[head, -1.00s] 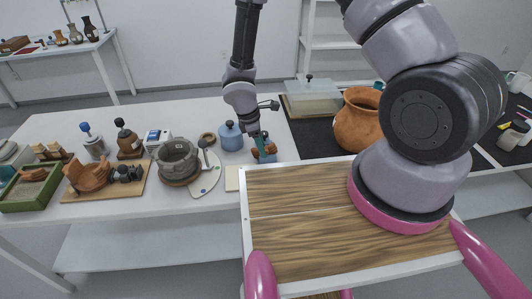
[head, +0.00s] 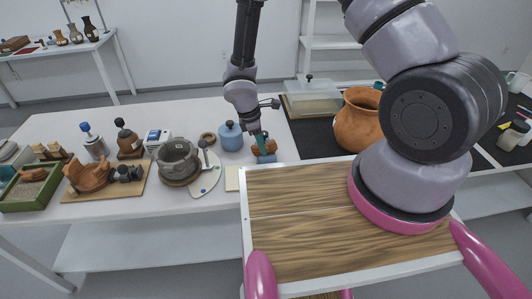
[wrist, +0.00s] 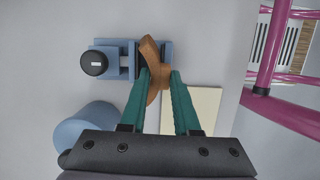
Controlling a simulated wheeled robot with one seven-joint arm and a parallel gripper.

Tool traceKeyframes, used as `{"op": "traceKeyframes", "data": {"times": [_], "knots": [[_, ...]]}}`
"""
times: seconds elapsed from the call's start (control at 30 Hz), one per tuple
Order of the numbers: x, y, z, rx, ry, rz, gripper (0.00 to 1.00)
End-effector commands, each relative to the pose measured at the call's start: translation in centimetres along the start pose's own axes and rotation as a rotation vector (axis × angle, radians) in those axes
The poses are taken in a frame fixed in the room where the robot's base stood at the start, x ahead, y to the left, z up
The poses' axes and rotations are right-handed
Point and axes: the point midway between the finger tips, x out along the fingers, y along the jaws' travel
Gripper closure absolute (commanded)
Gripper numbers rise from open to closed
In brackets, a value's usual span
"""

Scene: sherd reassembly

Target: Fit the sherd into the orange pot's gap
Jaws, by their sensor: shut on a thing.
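The brown sherd (wrist: 151,55) stands between the two green fingers of my gripper (wrist: 158,75) in the wrist view. My gripper (head: 262,140) is shut on the sherd (head: 269,147), at or just above a blue holder (head: 267,158) with a black knob (wrist: 94,63). I cannot tell whether the sherd still touches the holder. A round orange pot (head: 357,124) stands on the black mat to the right. My upper arm hides part of that side, and no gap shows on the pot's visible face. It is out of the wrist view.
A blue lidded jar (head: 231,137) stands left of the gripper. A grey pot (head: 178,160), a broken orange vessel (head: 88,175) and a green-rimmed sand tray (head: 33,184) lie farther left.

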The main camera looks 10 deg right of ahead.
Motion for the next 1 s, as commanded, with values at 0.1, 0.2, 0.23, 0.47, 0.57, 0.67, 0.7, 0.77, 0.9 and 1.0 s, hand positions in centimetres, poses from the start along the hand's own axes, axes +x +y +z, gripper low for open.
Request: {"op": "traceKeyframes", "data": {"times": [0.1, 0.2, 0.23, 0.47, 0.57, 0.67, 0.7, 0.77, 0.9, 1.0], "knots": [[-0.8, 0.0, 0.2, 0.001, 0.0, 0.0, 1.0], [-1.4, 0.0, 0.4, 0.002, 0.0, 0.0, 1.0], [-1.5, 0.0, 0.4, 0.002, 0.001, 0.0, 1.0], [-2.9, 0.1, 0.8, 0.002, 0.0, 0.001, 1.0], [-3.4, 0.1, 0.9, 0.001, 0.001, 0.0, 1.0], [-4.0, 0.1, 1.1, 0.001, 0.001, 0.001, 1.0], [-4.3, 0.1, 1.1, 0.001, 0.001, 0.001, 1.0], [-4.6, 0.1, 1.2, 0.001, 0.0, 0.001, 1.0], [-5.3, 0.1, 1.4, 0.002, 0.0, 0.0, 1.0], [-5.5, 0.1, 1.5, 0.0, 0.0, 0.0, 1.0]]}}
